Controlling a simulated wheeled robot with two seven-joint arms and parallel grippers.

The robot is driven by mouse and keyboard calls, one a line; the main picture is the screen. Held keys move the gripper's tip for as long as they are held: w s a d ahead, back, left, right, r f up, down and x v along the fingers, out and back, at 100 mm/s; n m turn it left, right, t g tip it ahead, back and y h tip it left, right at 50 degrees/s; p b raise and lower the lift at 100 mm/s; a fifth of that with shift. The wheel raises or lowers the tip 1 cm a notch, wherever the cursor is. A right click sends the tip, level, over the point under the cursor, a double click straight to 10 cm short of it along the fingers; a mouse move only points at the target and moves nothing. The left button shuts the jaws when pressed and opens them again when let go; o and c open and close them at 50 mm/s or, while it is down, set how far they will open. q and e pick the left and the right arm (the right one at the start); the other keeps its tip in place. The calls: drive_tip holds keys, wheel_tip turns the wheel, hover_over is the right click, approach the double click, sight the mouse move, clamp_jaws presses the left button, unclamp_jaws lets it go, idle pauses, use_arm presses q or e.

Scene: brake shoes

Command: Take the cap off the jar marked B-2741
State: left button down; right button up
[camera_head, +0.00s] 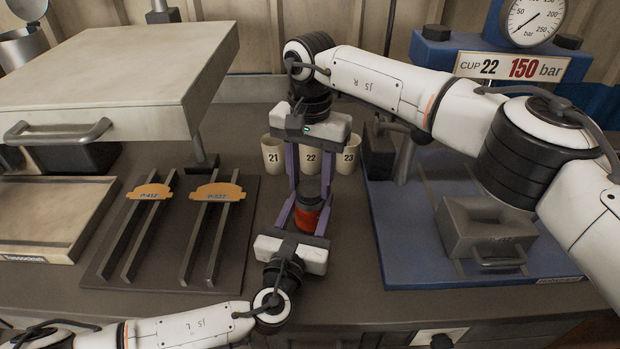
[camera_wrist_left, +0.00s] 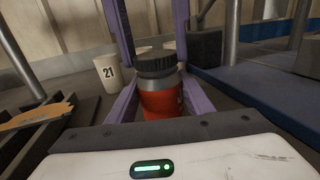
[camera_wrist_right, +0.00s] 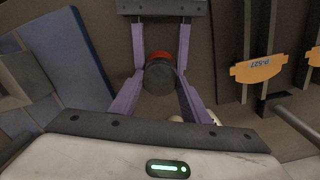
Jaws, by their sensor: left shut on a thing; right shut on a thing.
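A red jar (camera_head: 306,219) with a dark ribbed cap (camera_head: 312,188) stands upright in the middle of the bench. Its marking is too small to read. My left gripper (camera_head: 307,214), from the front, is shut on the red body. My right gripper (camera_head: 311,186), from the back, is shut on the cap. The left wrist view shows the red body (camera_wrist_left: 163,104) under the cap (camera_wrist_left: 156,64), which appears seated on it. The right wrist view shows the cap (camera_wrist_right: 160,77) from above between my purple fingers, with a strip of red behind it.
Cups marked 21 (camera_head: 271,155), 22 (camera_head: 311,158) and 23 (camera_head: 348,154) stand behind the jar. A blue press (camera_head: 390,230) with a gauge stands at right.

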sight(310, 188)
drive_tip(key=shift+r, duration=0.1)
idle(0.3)
drive_tip(key=shift+r, duration=1)
drive_tip(key=shift+r, duration=2)
use_arm(q)
drive_tip(key=c, duration=0.8)
unclamp_jaws()
